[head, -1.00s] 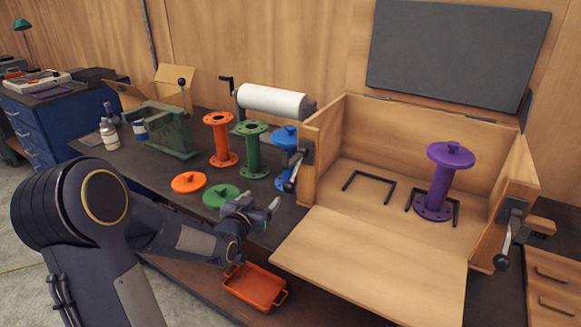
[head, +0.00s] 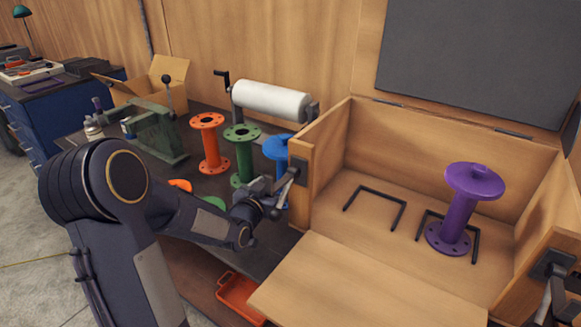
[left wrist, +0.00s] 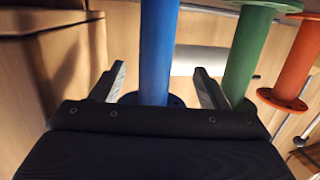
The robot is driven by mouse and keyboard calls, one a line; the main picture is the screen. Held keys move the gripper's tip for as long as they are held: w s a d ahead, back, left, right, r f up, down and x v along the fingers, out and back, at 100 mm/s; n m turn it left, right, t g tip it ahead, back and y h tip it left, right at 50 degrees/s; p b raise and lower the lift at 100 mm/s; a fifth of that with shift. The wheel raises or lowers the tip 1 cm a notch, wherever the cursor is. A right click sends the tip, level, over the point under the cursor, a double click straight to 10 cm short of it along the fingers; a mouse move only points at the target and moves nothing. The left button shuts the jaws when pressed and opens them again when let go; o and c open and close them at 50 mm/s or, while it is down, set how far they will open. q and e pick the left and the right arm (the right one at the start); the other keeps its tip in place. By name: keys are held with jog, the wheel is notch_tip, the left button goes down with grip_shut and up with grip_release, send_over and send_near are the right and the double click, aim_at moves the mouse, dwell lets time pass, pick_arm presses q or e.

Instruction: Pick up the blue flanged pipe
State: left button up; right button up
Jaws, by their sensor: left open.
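The blue flanged pipe (head: 277,147) stands on the dark bench beside the left wall of the wooden crate. Its lower part is mostly hidden by my left gripper and the crate's latch lever. My left gripper (head: 270,192) is low in front of the pipe. In the left wrist view the pipe's blue shaft (left wrist: 158,50) shows between the two fingers of my open left gripper (left wrist: 160,76), with a gap on each side. My right gripper is not in view.
A green flanged pipe (head: 242,158) and an orange one (head: 210,145) stand just left of the blue pipe. The open wooden crate (head: 330,140) holds a purple flanged pipe (head: 460,215) and dark brackets. An orange tray (head: 238,297) lies lower down.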

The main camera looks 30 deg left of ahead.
aim_at(281, 178)
pick_arm(q)
jog(key=x, duration=0.2)
jog(key=p+x, duration=0.1)
jog(key=x, duration=0.2)
jog(key=p+x, duration=0.1)
jog(key=x, duration=0.1)
jog(key=shift+w+d+f, duration=0.1)
jog(key=shift+w+d, duration=0.15)
jog(key=shift+w, duration=0.1)
grip_shut()
jog(key=shift+r, duration=0.2)
